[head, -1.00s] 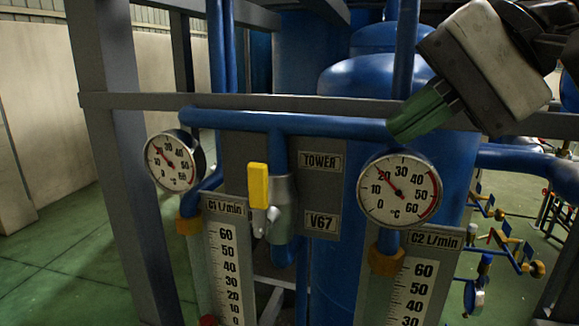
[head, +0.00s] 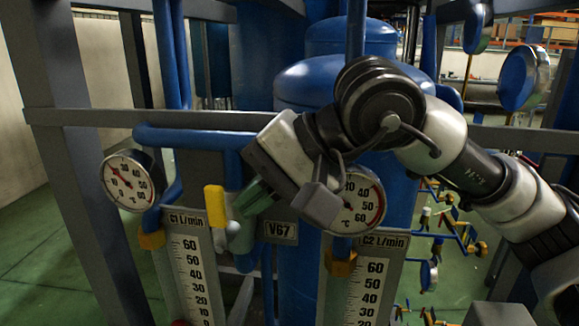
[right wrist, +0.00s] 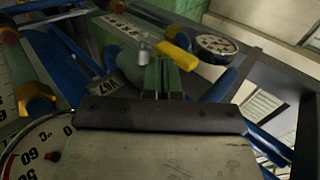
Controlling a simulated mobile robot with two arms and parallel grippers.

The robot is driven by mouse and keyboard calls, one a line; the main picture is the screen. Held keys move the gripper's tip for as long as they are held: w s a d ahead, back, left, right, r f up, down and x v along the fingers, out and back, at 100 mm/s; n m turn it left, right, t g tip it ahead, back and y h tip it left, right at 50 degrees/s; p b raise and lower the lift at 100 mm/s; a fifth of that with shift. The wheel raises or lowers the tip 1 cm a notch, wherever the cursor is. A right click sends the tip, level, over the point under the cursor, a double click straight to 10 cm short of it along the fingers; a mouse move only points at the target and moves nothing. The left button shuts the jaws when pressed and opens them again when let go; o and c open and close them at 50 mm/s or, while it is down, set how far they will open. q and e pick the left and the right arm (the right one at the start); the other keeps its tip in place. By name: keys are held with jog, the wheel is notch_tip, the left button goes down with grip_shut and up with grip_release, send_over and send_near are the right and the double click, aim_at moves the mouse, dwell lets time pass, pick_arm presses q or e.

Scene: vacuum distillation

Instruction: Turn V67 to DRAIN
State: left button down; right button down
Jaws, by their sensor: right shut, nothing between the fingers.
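The V67 valve has a yellow handle (head: 215,206) that stands upright on a grey valve body (head: 241,236). The V67 label (head: 281,230) is to the right of it; the TOWER label is hidden behind my right gripper. My right gripper (head: 245,208) has green fingers, shut and empty, just right of the yellow handle. In the right wrist view the green fingertips (right wrist: 160,62) point at the valve, with the yellow handle (right wrist: 176,54) just beyond them; I cannot tell whether they touch. The V67 label (right wrist: 108,86) also shows there. My left gripper is not in view.
A round dial gauge (head: 132,181) is left of the valve. Another gauge (head: 362,203) is partly covered by my right gripper. Flow scales (head: 190,262) stand below, with a grey crossbar (head: 90,117) above. Blue pipes surround the valve.

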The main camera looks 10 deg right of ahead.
jog(key=shift+a, duration=0.55)
jog(key=shift+w, duration=0.1)
jog(key=shift+d, duration=0.1)
